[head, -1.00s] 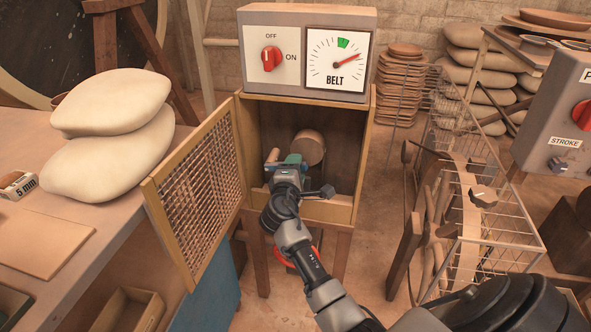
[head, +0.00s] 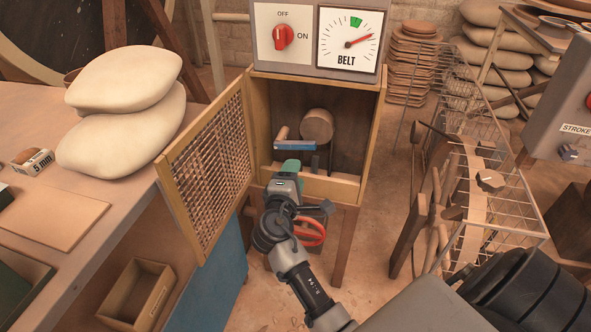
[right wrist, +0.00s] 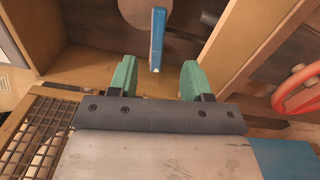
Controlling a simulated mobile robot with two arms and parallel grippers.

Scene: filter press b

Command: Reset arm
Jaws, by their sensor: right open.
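My right gripper (head: 288,165) is at the front of the open wooden cabinet under the belt dial. In the right wrist view the gripper (right wrist: 156,80) has its two green fingers wide apart with nothing between them. A blue lever (head: 296,145) with a wooden handle (head: 281,133) sits inside the cabinet by a round wooden pulley (head: 317,125). The lever (right wrist: 158,38) lies ahead of the fingertips in the wrist view, apart from them. My left gripper is not in view.
The mesh door (head: 212,178) hangs open on the left. The belt box (head: 315,38) stands on top, with its red knob (head: 283,37). A red ring-shaped part (head: 312,232) is below the cabinet. A wire rack (head: 500,200) stands at right.

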